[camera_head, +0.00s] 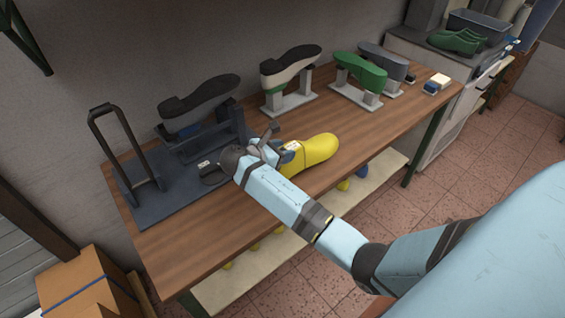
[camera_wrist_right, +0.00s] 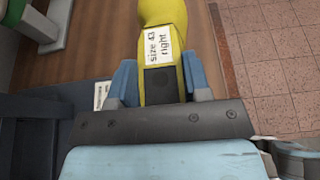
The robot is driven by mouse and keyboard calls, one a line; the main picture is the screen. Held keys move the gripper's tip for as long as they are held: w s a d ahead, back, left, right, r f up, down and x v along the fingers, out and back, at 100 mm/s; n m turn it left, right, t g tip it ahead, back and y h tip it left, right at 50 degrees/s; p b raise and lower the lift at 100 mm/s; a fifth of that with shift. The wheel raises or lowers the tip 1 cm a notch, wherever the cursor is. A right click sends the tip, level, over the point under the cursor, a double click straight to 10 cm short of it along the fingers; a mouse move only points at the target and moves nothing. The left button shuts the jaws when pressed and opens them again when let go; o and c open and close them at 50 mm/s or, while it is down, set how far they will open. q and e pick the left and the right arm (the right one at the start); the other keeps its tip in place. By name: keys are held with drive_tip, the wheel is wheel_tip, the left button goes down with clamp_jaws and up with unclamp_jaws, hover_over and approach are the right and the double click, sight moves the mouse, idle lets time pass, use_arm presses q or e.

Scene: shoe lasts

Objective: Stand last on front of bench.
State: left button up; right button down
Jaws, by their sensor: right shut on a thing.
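A yellow shoe last (camera_head: 315,151) is near the front edge of the wooden bench (camera_head: 378,130), its toe pointing right in the head view. My right gripper (camera_head: 287,152) is shut on its heel end. In the right wrist view, the blue fingers of the gripper (camera_wrist_right: 160,84) clasp both sides of the last (camera_wrist_right: 165,14). A white label (camera_wrist_right: 158,46) on it reads "size 43 right". Whether the last touches the bench or hangs just above it, I cannot tell. My left gripper is not in view.
A dark stand with an upright frame (camera_head: 125,148) is at the bench's left. Bare wood lies right of the yellow last. Cardboard boxes (camera_head: 85,285) stand lower left.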

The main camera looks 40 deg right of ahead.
drive_tip(key=shift+f, duration=2.35)
drive_tip(key=c, duration=0.6)
unclamp_jaws()
drive_tip(key=shift+f, duration=0.15)
drive_tip(key=shift+o, duration=0.2)
drive_tip(key=shift+a, duration=0.2)
drive_tip(key=b+v, duration=0.1)
drive_tip(key=v, duration=1)
drive_tip(key=shift+a+r, duration=0.3)
drive_tip(key=shift+a, duration=0.05)
